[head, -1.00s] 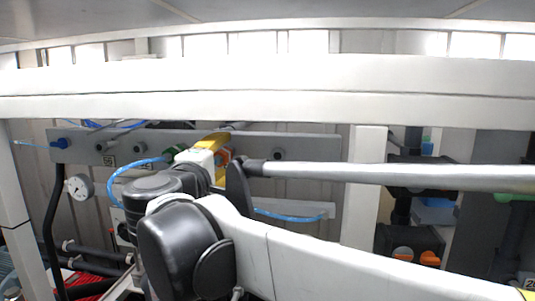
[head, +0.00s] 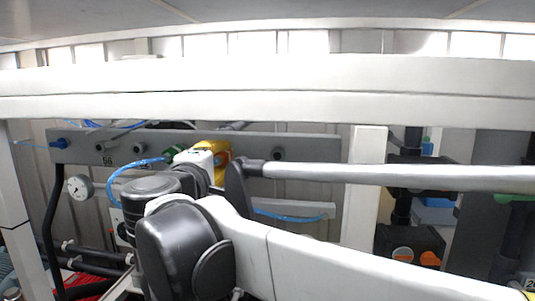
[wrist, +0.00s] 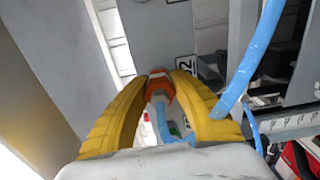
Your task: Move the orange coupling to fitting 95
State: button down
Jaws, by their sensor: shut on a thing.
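My gripper (wrist: 160,97) is shut on the orange coupling (wrist: 159,84); its yellow fingers sit on either side of it in the wrist view. A blue tube (wrist: 163,120) runs from the coupling toward the gripper. In the head view my gripper (head: 217,152) is in front of the grey board (head: 315,147), and the coupling is hidden behind the fingers. Dark round fittings (head: 138,149) stick out of the board, with small number labels (head: 107,161) below some, too small to read surely. I cannot tell which one is fitting 95.
A blue coupling (head: 58,144) sits at the board's left end and a green one (head: 174,152) beside my gripper. A pressure gauge (head: 80,187) hangs below the board. A white beam (head: 270,92) crosses in front, above the arm.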

aim_at(216, 162)
jog(key=shift+s+f, duration=0.1)
jog(key=shift+s, duration=0.05)
jog(key=shift+s+a, duration=0.2)
jog(key=shift+s, duration=2.55)
